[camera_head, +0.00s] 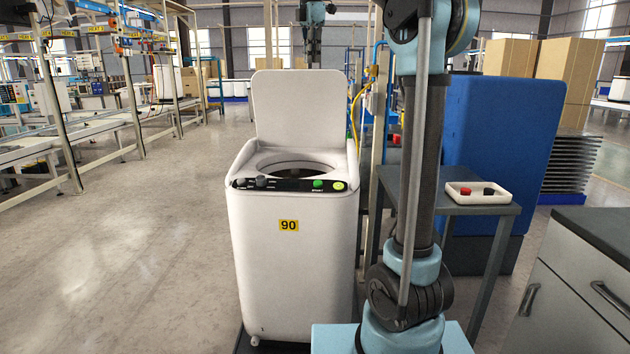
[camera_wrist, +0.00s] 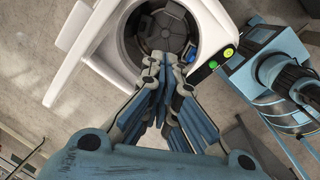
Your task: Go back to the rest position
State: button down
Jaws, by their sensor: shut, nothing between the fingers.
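My gripper (camera_wrist: 162,75) shows in the wrist view with its fingers closed together and nothing between them. It hangs above the white washing machine (camera_head: 290,260), and its fingertips overlap the lower edge of the round drum opening (camera_wrist: 165,32) in that view. I cannot tell its exact height above the machine. In the head view the machine's lid (camera_head: 298,110) stands open and upright. My arm rises at the right of the machine and leaves the top of the picture.
A small dark table (camera_head: 450,200) right of the machine holds a white tray (camera_head: 462,196) with red and black items. A blue panel (camera_head: 500,140) stands behind it. A grey cabinet (camera_head: 570,290) is at the front right. The floor (camera_head: 130,240) at left is clear.

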jog(key=s+d+f+m, duration=0.6)
jog(key=s+d+f, duration=0.15)
jog(key=f, duration=0.35)
jog(key=s+d+f+m, duration=0.6)
jog(key=s+f, duration=0.2)
jog(key=f, duration=0.2)
jog(key=s+d+f+m, duration=0.2)
jog(key=s+f, duration=0.4)
jog(key=f, duration=0.4)
jog(key=s+d+f+m, duration=0.2)
jog(key=s+f+m, duration=0.3)
jog(key=f, duration=0.5)
jog(key=s+d+f+m, duration=0.2)
jog(key=s+f+m, duration=0.2)
jog(key=s+f, duration=0.4)
notch_tip(320, 180, down, 3)
jog(key=shift+d+r, duration=0.1)
jog(key=shift+d, duration=0.2)
jog(key=shift+w+f, duration=0.2)
jog(key=shift+w, duration=0.2)
